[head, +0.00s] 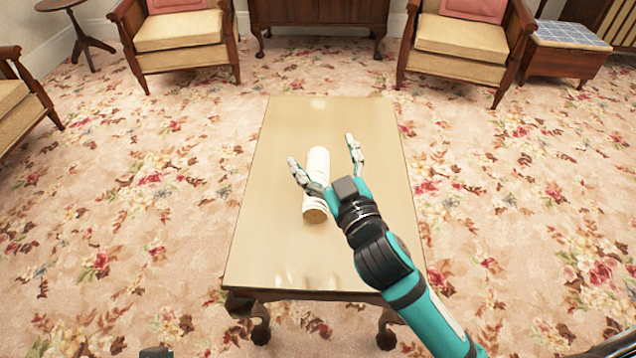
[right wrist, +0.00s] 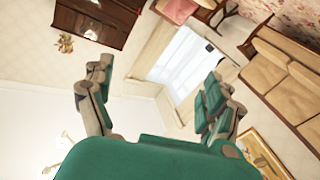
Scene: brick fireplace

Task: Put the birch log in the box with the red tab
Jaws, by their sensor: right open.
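The birch log (head: 318,164) is a white cylinder with a brown cut end. In the head view it lies lengthwise on the low wooden table (head: 300,262). My right gripper (head: 321,150) is open over the table, its left finger crossing in front of the log. The other finger is to the right of the log. In the right wrist view my gripper (right wrist: 159,72) has its fingers wide apart with nothing between them, and the log does not show there. No box with a red tab shows in either view.
Wooden armchairs with cream seats stand beyond the table, one at left (head: 180,32) and one at right (head: 462,38). A dark cabinet (head: 318,12) is at the back. Flowered carpet around the table is clear.

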